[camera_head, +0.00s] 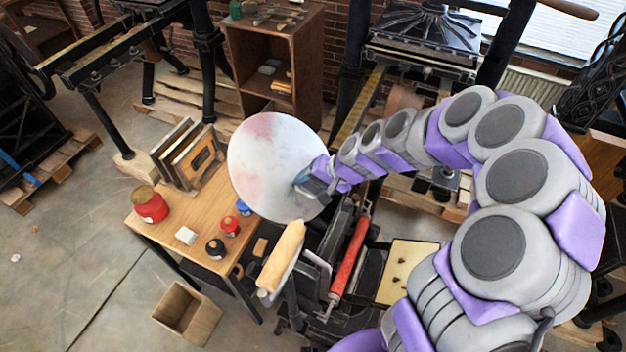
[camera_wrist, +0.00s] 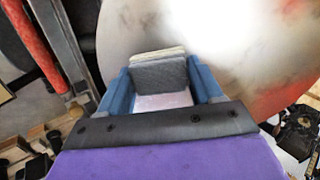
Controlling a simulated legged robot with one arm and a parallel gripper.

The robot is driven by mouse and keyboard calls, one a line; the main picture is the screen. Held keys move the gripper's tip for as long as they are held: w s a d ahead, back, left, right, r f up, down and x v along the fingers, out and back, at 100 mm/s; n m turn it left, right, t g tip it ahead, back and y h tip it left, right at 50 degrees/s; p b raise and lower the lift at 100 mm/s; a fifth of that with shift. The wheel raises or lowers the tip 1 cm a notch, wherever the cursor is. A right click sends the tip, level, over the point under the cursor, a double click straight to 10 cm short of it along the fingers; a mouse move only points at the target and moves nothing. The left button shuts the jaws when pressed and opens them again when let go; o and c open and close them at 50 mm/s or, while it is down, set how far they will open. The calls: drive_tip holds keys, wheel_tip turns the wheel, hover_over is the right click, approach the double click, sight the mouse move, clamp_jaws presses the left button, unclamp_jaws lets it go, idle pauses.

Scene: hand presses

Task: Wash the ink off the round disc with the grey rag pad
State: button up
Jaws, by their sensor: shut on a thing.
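The round disc (camera_head: 262,165) is large and pale, tilted on the press, with reddish and grey ink smears on its upper and left parts. It also fills the upper right of the wrist view (camera_wrist: 240,60), where grey smudges show beside a bright glare. My gripper (camera_head: 303,180) is over the disc's lower right part. In the wrist view its blue fingers (camera_wrist: 165,88) are shut on the grey rag pad (camera_wrist: 160,75), which has a pale layer along its far edge. The pad is at the disc's face; I cannot tell whether it touches.
A wooden table (camera_head: 210,225) at left holds a red can (camera_head: 150,204), small ink jars (camera_head: 230,226) and framed boards (camera_head: 190,155). A red roller (camera_head: 350,255) and a cream-coloured roller (camera_head: 281,256) are below the disc. An open wooden box (camera_head: 187,312) sits on the floor.

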sight(311, 147)
drive_tip(key=shift+w, duration=0.1)
drive_tip(key=shift+w+d+r+p, duration=0.1)
drive_tip(key=shift+w+r, duration=0.15)
drive_tip(key=shift+w, duration=0.75)
drive_tip(key=shift+w+d+r+p, duration=0.15)
drive_tip(key=shift+w+r, duration=0.15)
drive_tip(key=shift+w, duration=0.75)
drive_tip(key=shift+w+r+p, duration=0.1)
drive_tip(key=shift+w+r, duration=0.15)
drive_tip(key=shift+w, duration=0.75)
drive_tip(key=shift+w+d+r, duration=0.1)
drive_tip(key=shift+w+r, duration=0.1)
drive_tip(key=shift+w, duration=0.85)
drive_tip(key=shift+w+d+r, duration=0.1)
drive_tip(key=shift+w+r, duration=0.05)
drive_tip(key=shift+w, duration=0.9)
drive_tip(key=shift+w+r, duration=0.2)
drive_tip(key=shift+w, duration=0.85)
drive_tip(key=shift+s, duration=0.15)
